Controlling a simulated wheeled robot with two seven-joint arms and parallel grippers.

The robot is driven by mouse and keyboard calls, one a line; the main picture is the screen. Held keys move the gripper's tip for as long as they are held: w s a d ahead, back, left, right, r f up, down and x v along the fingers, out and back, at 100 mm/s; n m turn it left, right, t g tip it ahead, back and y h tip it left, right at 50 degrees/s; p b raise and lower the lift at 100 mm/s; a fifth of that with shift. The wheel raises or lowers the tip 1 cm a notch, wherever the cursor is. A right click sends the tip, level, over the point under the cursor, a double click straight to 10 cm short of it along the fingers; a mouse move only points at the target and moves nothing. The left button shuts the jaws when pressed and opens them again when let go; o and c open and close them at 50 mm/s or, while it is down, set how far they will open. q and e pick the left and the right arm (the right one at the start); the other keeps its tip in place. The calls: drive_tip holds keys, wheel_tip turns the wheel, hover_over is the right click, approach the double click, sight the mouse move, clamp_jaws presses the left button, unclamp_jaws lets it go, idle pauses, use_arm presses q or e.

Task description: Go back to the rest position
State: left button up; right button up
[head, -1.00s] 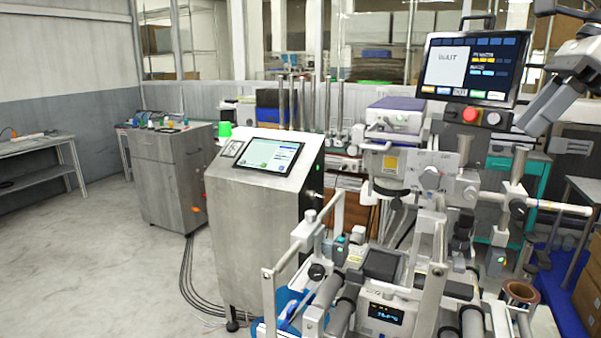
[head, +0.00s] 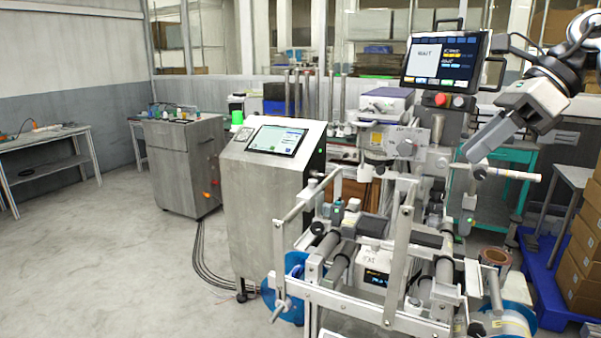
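My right gripper (head: 474,152) hangs at the upper right, pointing down and left, in front of the film machine. Its fingers are seen side-on, so I cannot tell whether they are open or shut; no object shows in them. My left gripper is out of view. The film machine (head: 393,212) has white frame bars and dark rollers. A copper-coloured roll (head: 494,257) sits at its right side. A blue reel (head: 286,292) shows low on its left, partly hidden by the frame. Another blue-rimmed reel (head: 519,313) is at the bottom right.
A screen reading "WAIT" (head: 442,59) stands above the machine. A metal console (head: 262,210) stands left of it, with cables on the floor. A metal cabinet (head: 183,165) and a side table (head: 45,152) are farther left. Cardboard boxes (head: 583,255) stand at right. Floor at lower left is clear.

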drive_tip(key=s+a+f+m+t+y, duration=0.2)
drive_tip(key=a+f+m+t+y, duration=0.2)
drive_tip(key=a+f+m+y, duration=1.2)
drive_tip(key=s+f+m+t+h, duration=0.2)
drive_tip(key=f+m+t+h, duration=0.45)
drive_tip(key=f+m, duration=0.3)
drive_tip(key=s+f+m+t+h, duration=0.2)
drive_tip(key=f+m+t+h, duration=0.3)
drive_tip(key=f+m+h, duration=0.5)
drive_tip(key=s+d+f+m+g+h, duration=0.2)
drive_tip(key=s+f+m, duration=0.3)
drive_tip(key=s+f, duration=0.3)
drive_tip(key=s+d+f+m+g+h, duration=0.2)
drive_tip(key=s+f+m+g, duration=0.3)
drive_tip(key=s+f, duration=0.3)
drive_tip(key=shift+s+d+f+m, duration=0.25)
drive_tip(key=shift+s+d+m, duration=0.5)
drive_tip(key=shift+s, duration=0.3)
drive_tip(key=shift+h, duration=0.25)
